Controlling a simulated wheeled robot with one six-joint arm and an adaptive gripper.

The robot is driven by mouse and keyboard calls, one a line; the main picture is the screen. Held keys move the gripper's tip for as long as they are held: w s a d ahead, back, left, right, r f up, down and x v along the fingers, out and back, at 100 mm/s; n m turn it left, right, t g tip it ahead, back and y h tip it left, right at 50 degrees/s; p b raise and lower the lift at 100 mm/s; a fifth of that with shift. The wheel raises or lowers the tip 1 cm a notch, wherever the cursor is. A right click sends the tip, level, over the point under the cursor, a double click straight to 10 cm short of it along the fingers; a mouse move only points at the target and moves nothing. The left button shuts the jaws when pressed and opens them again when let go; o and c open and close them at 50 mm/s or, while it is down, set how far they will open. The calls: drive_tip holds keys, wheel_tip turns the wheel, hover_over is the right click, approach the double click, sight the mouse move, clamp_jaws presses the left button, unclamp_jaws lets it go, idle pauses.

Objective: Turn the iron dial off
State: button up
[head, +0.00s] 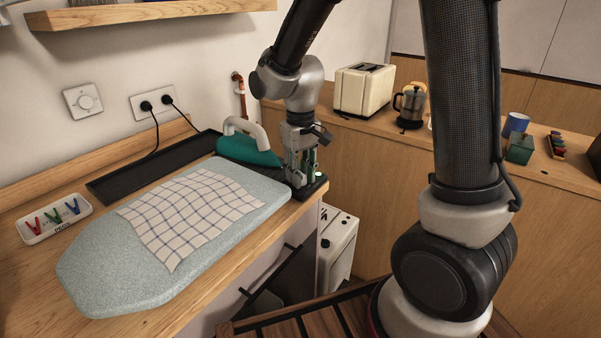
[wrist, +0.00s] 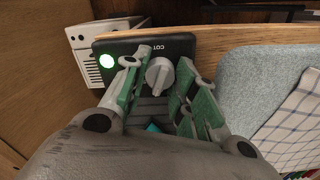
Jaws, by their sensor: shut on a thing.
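The iron dial (wrist: 159,73) is a light grey knob on a black panel (wrist: 182,45), which also shows under my gripper in the head view (head: 318,188). A green light (wrist: 107,61) glows at the panel's left corner. Letters "COT" are readable beside the dial; other marks are hidden. My gripper (wrist: 160,83) points down with its green-padded fingers on both sides of the dial, shut on it. In the head view my gripper (head: 303,170) hides the dial. The teal iron (head: 248,150) with a pale handle stands just left of it.
The grey ironing pad (head: 95,270) carries a checked cloth (head: 185,215). A tray with clothes pegs (head: 55,217) lies at left. A toaster (head: 363,89) and coffee press (head: 410,105) stand on the far counter.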

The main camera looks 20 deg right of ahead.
drive_tip(key=shift+n, duration=2)
drive_tip(key=o, duration=1.1)
drive_tip(key=shift+c, duration=0.2)
wheel_tip(320, 180, up, 12)
